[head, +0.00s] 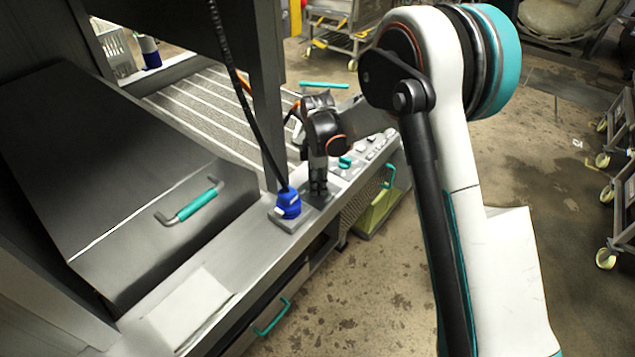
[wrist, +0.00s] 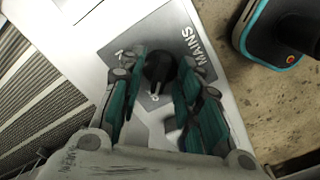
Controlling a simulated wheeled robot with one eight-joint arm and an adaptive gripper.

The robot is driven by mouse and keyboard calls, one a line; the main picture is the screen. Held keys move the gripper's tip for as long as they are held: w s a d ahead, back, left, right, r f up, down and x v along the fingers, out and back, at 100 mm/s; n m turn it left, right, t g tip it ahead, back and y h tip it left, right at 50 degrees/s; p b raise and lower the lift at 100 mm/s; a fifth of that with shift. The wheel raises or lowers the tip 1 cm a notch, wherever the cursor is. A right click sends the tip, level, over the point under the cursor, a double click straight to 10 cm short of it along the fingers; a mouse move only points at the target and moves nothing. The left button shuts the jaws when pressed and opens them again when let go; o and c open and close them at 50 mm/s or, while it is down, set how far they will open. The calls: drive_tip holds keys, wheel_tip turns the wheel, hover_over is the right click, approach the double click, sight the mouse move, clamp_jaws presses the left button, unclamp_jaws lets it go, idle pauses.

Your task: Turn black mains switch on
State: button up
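The black mains switch (wrist: 158,68) is a round knob on a grey plate (wrist: 112,48) lettered MAINS, seen in the wrist view. A small light mark shows at its lower edge and another on the plate to its upper left. My gripper (wrist: 163,62) has its two teal-and-grey fingers on either side of the knob, with the tips very close to it. I cannot tell whether they touch it. In the head view my gripper (head: 318,190) points down at the console beside the blue connector, and it hides the switch.
A blue connector (head: 288,204) with a black cable stands just left of my gripper. A post rises behind it. Small teal and grey controls (head: 346,161) lie to the right. A steel box with a teal handle (head: 190,205) is at left.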

drive_tip(key=shift+c, duration=0.6)
clamp_jaws()
drive_tip(key=shift+m, duration=0.3)
drive_tip(key=m, duration=0.8)
drive_tip(key=shift+m, duration=0.4)
drive_tip(key=m, duration=0.4)
drive_tip(key=shift+m, duration=2.2)
